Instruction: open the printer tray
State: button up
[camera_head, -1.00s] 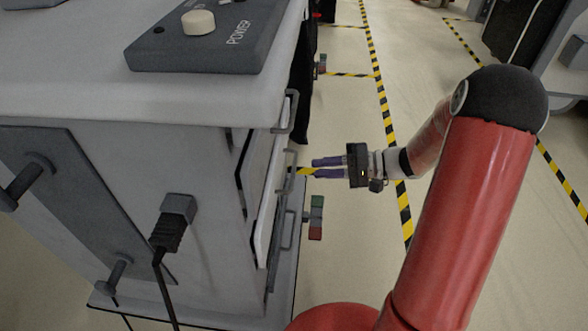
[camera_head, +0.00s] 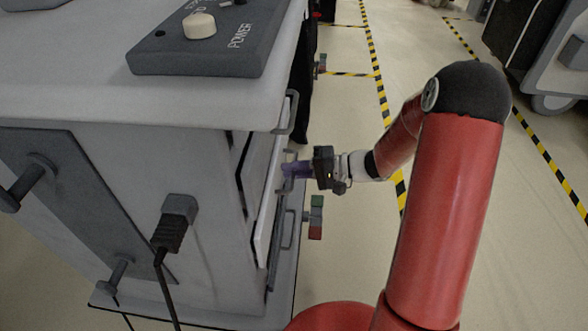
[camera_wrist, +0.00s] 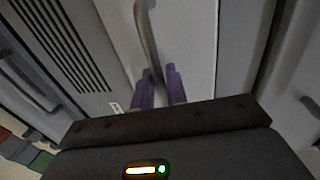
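The white cart-like cabinet (camera_head: 190,160) stands at left, its drawer side seen edge-on in the head view. A pale front panel (camera_head: 266,215), likely the printer tray, stands slightly proud of it. My gripper (camera_head: 297,170) is at this side, its purple fingers close to the panel. In the wrist view a curved grey handle (camera_wrist: 148,42) crosses the pale panel (camera_wrist: 188,35), and its near end runs between the fingertips of my gripper (camera_wrist: 160,85). The fingers sit close on both sides of it; whether they press on it is unclear.
Another handle (camera_head: 290,112) is above my gripper, and a lower one (camera_head: 288,230) is below. Another cart (camera_head: 555,60) stands far right.

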grip_shut()
jog(key=f+b+v, duration=0.3)
jog(key=v, duration=1.4)
jog(key=shift+d, duration=0.45)
jog(key=shift+s+f, duration=0.1)
jog(key=shift+o, duration=1.4)
grip_release()
